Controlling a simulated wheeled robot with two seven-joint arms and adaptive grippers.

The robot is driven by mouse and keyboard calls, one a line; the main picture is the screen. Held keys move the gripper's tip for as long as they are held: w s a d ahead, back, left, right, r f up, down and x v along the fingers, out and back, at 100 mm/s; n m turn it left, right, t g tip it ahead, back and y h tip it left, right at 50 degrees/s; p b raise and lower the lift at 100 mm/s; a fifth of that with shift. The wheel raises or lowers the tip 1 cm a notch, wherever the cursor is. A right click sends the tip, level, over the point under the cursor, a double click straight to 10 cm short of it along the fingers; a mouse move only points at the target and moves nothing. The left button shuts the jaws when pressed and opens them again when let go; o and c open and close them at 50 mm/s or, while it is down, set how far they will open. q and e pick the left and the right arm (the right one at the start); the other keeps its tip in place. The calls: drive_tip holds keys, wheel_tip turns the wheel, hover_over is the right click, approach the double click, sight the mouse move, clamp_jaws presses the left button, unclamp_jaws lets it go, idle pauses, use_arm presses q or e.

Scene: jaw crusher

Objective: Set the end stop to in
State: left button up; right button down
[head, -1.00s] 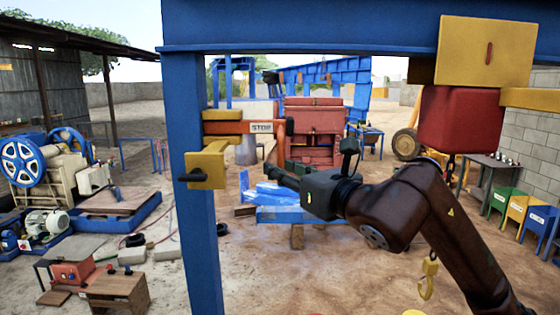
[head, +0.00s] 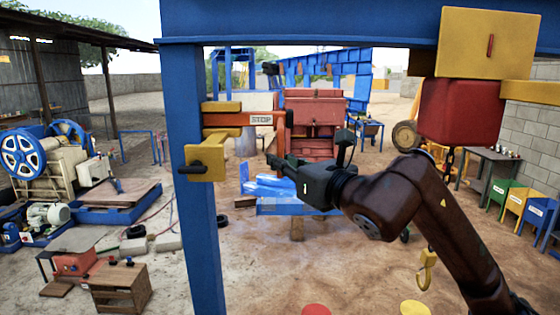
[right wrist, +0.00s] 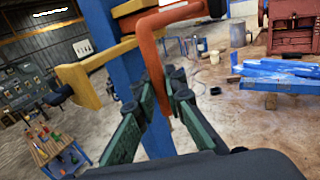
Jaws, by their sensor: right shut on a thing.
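The end stop (head: 235,119) is an orange bar labelled STOP, lying sideways in a yellow bracket (head: 205,160) on the blue post (head: 200,240). In the right wrist view the orange end (right wrist: 153,62) bends downward and passes between my green fingers. My right gripper (head: 271,161) is shut on this down-turned end, and it also shows in the right wrist view (right wrist: 165,95). The contact itself is partly hidden by the fingers. My left gripper is not in view.
A blue beam (head: 350,32) crosses overhead. A red block (head: 460,110) hangs at the right with a yellow hook (head: 427,270) lower down. A dark pin (head: 190,169) sticks out of the lower yellow bracket. Open sandy ground lies below the gripper.

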drive_tip(key=shift+a, duration=0.1)
idle(0.3)
drive_tip(key=a+b, duration=0.1)
drive_tip(key=a, duration=0.4)
drive_tip(key=shift+b, duration=0.3)
drive_tip(key=c, duration=2.2)
unclamp_jaws()
drive_tip(key=shift+d, duration=0.4)
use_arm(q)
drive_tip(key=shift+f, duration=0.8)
use_arm(e)
drive_tip(key=shift+o, duration=1.1)
drive_tip(key=shift+a, duration=0.2)
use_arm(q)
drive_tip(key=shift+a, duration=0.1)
use_arm(e)
drive_tip(key=v, duration=1.2)
